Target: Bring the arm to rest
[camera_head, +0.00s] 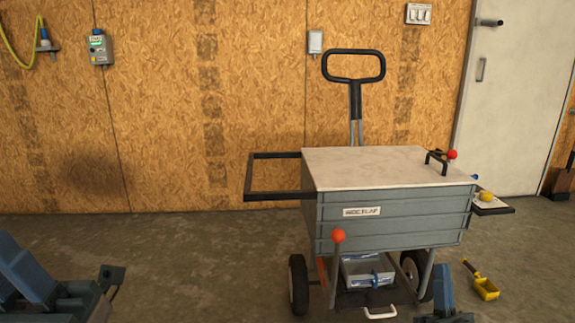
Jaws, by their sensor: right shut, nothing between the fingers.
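My right gripper (444,291) shows at the bottom edge, right of the cart's wheels. It is shut with nothing in it, and the rest of that arm is cut off by the frame. Blue-grey and black links of my left arm (35,275) show at the bottom left corner. The left gripper itself cannot be made out. A grey cart (400,222) with a pale flat lid (375,168) stands on the floor beyond my arms.
A yellow scoop (485,288) lies on the floor at right. The floor (190,260) left of the cart is clear.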

